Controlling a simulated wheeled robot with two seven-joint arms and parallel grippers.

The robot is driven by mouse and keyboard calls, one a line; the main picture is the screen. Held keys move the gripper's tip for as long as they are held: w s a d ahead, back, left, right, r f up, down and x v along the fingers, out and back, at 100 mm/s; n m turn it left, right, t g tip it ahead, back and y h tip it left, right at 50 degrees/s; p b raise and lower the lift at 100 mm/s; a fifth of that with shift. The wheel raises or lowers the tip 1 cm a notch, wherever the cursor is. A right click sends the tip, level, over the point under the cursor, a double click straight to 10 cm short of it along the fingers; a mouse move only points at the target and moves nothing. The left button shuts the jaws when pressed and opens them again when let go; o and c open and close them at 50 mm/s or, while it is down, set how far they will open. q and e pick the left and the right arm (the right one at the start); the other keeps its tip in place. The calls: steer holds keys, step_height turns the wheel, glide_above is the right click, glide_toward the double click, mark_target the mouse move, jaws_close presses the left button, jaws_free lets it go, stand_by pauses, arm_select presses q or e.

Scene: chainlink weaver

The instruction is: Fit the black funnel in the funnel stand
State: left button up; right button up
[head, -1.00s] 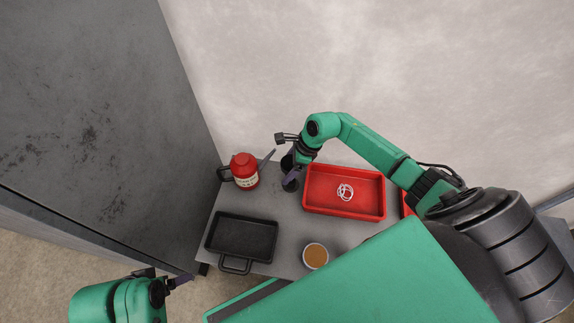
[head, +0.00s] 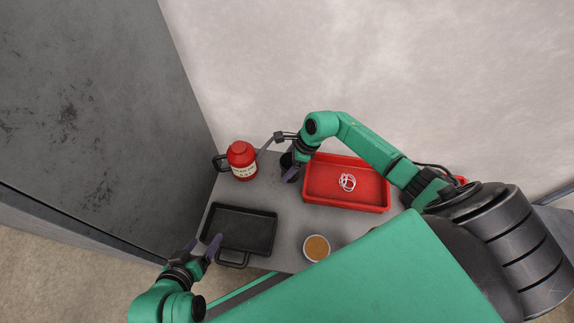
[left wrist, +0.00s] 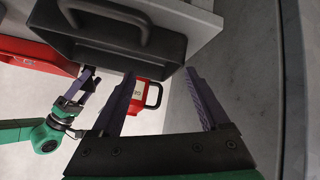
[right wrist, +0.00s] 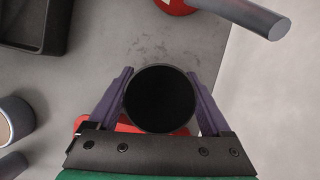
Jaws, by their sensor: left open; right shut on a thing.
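My right gripper (head: 290,172) is shut on a round black open-mouthed thing that looks like the black funnel (right wrist: 160,98). In the right wrist view its dark mouth faces the camera between the purple fingers. In the head view, the funnel (head: 286,160) shows as a dark shape near the table's back edge, partly hidden by the gripper. My left gripper (head: 202,246) is open and empty at the front left of the table, by the black pan; its spread fingers also show in the left wrist view (left wrist: 164,100). I cannot make out a funnel stand.
A red can (head: 241,162) with a long grey spout stands at the back left. A black pan (head: 240,230) with handle lies in front. A red tray (head: 345,203) holds white loops. A brown-filled round cup (head: 316,248) stands near the front edge. A grey cabinet (head: 90,100) rises at left.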

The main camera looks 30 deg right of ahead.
steer(key=o, duration=1.3)
arm_select(q)
steer(key=shift+a+r+g, duration=0.25)
steer(key=shift+a+g, duration=0.05)
arm_select(e)
steer(key=shift+d+r, duration=0.2)
steer(key=shift+r, duration=0.3)
arm_select(q)
steer(key=s+a+r+g+y+p, duration=0.3)
steer(key=s+a+r+g+p, duration=0.1)
steer(key=a, duration=0.4)
steer(key=shift+s+a+r+g+y, duration=0.4)
steer(key=shift+s+r, duration=0.05)
steer(key=shift+r, duration=0.4)
arm_select(e)
steer(key=v, duration=1.3)
steer(key=shift+s+d+r, duration=0.1)
steer(key=shift+r, duration=0.15)
